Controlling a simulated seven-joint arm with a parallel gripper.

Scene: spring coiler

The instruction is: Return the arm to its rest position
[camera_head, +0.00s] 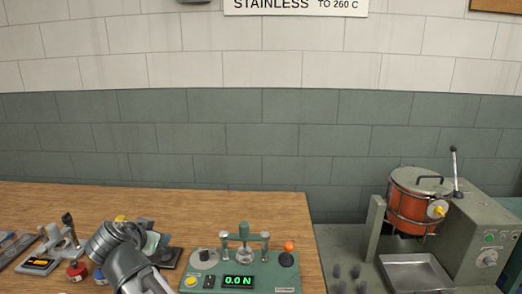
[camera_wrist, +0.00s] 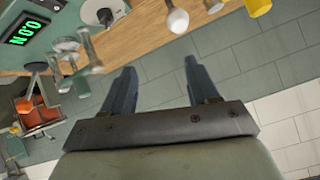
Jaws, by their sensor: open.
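My gripper (camera_wrist: 160,66) shows in the wrist view with its two fingers spread apart. Nothing is held between them, and tiled wall shows behind the gap. In the head view my grey arm (camera_head: 125,258) rises from the bottom edge at the lower left, in front of the wooden bench. I cannot make out the fingers in that view.
A green force tester (camera_head: 262,283) reading 0.0 N stands on the wooden bench (camera_head: 180,208). Small tools and parts crowd the bench's left side. An orange drum machine (camera_head: 408,205) and a metal tray (camera_head: 415,272) stand at the right.

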